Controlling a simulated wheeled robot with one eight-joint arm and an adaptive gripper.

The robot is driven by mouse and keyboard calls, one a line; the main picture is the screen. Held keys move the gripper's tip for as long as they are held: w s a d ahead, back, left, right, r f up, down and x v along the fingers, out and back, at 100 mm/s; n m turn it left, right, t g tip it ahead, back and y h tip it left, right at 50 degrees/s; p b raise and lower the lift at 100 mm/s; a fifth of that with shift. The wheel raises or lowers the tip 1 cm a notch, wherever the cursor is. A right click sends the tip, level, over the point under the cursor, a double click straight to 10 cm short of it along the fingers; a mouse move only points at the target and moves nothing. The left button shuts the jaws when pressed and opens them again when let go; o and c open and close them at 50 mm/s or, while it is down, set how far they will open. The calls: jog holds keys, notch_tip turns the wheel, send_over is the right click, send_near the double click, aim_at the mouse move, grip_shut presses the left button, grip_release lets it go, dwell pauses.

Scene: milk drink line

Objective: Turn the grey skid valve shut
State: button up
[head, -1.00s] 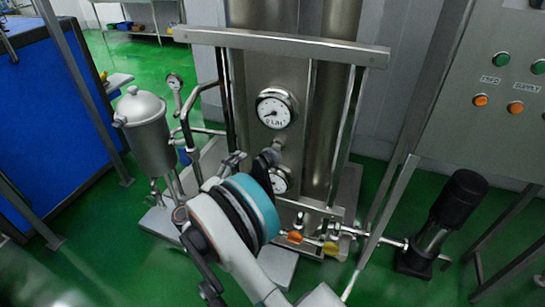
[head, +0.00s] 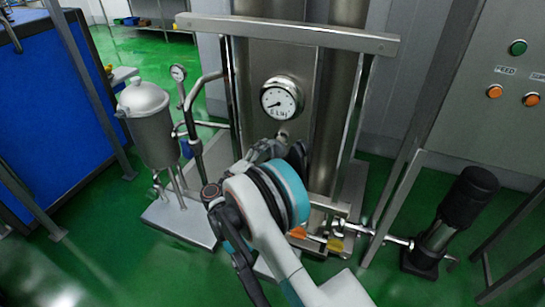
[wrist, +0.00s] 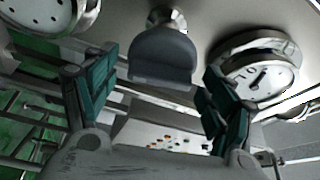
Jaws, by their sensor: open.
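The grey skid valve's handle (wrist: 163,58) is a broad, rounded dark-grey lever on a metal stem at the top middle of the wrist view. My gripper (wrist: 155,92) is open, with one teal-padded finger to each side of the handle. I see gaps between the handle and both fingers, and no clear contact. In the head view, my gripper (head: 281,154) is in front of the steel skid, below the large dial gauge (head: 282,98). My wrist and fingers hide most of the valve there; only its stem (head: 282,135) shows.
Another gauge (wrist: 262,72) is close to the right finger in the wrist view. Orange and yellow handles (head: 334,244) are low on the skid. A steel vessel (head: 150,124) stands left, a black pump (head: 458,215) right. A control panel (head: 500,90) overhangs the right side.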

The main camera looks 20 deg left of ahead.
jog(key=shift+x, duration=0.9)
jog(key=c, duration=0.9)
jog(key=shift+o, duration=0.2)
jog(key=shift+m, duration=0.3)
jog(key=m+g, duration=0.1)
jog(key=m, duration=0.3)
jog(key=shift+g+y, duration=0.4)
jog(key=m+g+y+p, duration=0.1)
jog(key=m+y, duration=0.1)
jog(key=m, duration=0.2)
jog(key=m+y, duration=0.2)
jog(key=m, duration=0.2)
jog(key=shift+g, duration=0.4)
jog(key=m+y, duration=0.2)
jog(key=m, duration=0.1)
jog(key=shift+y, duration=0.3)
